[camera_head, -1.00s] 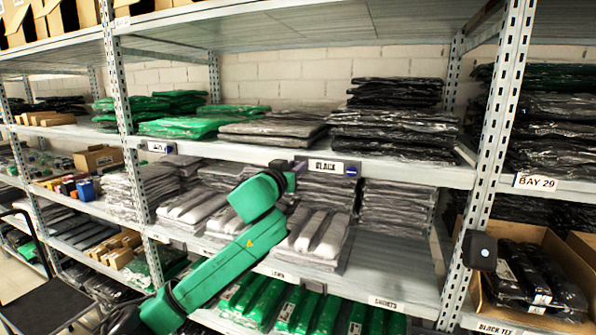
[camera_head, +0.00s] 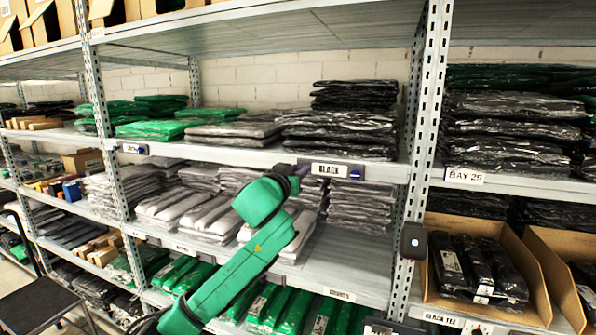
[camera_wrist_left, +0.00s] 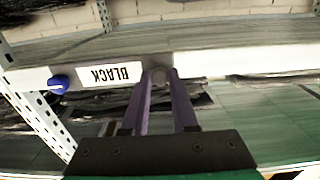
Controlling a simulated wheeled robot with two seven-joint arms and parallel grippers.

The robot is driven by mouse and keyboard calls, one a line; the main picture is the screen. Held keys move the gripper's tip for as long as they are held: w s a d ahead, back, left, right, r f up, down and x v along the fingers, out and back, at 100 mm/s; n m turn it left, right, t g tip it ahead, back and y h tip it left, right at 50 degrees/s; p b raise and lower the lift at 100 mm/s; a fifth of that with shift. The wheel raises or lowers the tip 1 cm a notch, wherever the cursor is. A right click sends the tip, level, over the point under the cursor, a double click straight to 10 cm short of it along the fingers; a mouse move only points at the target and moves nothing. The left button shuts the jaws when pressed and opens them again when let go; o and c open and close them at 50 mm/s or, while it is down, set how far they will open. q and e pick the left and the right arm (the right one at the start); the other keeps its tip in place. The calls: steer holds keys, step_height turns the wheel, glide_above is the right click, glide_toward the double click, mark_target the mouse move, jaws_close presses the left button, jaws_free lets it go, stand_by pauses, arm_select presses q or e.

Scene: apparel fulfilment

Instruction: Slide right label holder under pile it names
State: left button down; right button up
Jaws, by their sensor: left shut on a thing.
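The right label holder (camera_head: 335,170), a grey strip with a white BLACK card and a blue end, is on the front edge of the middle shelf. It is below the pile of black bagged garments (camera_head: 340,125). My left gripper (camera_head: 297,169) is at its left end in the head view and shut on it. In the left wrist view, the holder (camera_wrist_left: 100,75) appears upside down beside the fingertips of the left gripper (camera_wrist_left: 160,76). The exact grip spot is small and partly hidden. My right gripper is not in view.
Green bagged piles (camera_head: 160,128) and a grey pile (camera_head: 235,132) share the shelf. Another label holder (camera_head: 132,149) is further left on its edge. A shelf post (camera_head: 425,130) with a dark box (camera_head: 412,241) stands right of the pile. Bay 29 lies beyond it.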

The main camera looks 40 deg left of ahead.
arm_select(q)
steer(key=c, duration=0.8)
jaws_free()
steer(key=shift+o, duration=0.5)
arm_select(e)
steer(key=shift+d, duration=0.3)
arm_select(q)
steer(key=b+v, duration=0.6)
steer(key=v, duration=0.8)
steer(key=shift+s, duration=0.3)
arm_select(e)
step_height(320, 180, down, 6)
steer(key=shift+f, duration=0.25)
arm_select(q)
steer(key=shift+d, duration=0.15)
